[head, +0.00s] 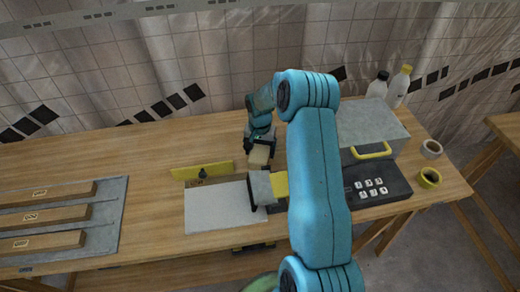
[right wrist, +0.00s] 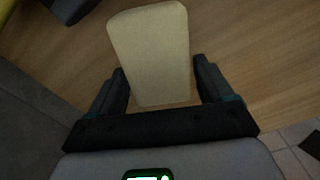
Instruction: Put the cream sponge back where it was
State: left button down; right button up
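The cream sponge (head: 260,154) is a pale upright block near the middle of the wooden table, just behind the pale panel. My right gripper (head: 260,142) reaches down at it from the back. In the right wrist view the sponge (right wrist: 152,52) has its near end between the two dark fingers (right wrist: 162,80). A thin strip of wood shows between the sponge and the right-hand finger, and the left-hand finger is very close to it. The fingers look spread around it. I cannot tell whether the sponge touches the table. My left gripper is not in view.
A pale flat panel (head: 222,213) lies in front, with a yellow strip (head: 200,172) behind it and a grey block (head: 261,187) at its right. A grey box (head: 375,122), black keypad (head: 385,188), tape rolls (head: 429,178) and bottles stand right. Wooden bars (head: 45,217) lie left.

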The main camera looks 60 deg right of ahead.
aim_at(260, 149)
jog(key=shift+o, duration=0.5)
jog(key=shift+r, duration=0.15)
jog(key=shift+r, duration=0.25)
notch_tip(260, 149, up, 12)
jog(key=b, duration=0.1)
jog(key=shift+f, duration=0.15)
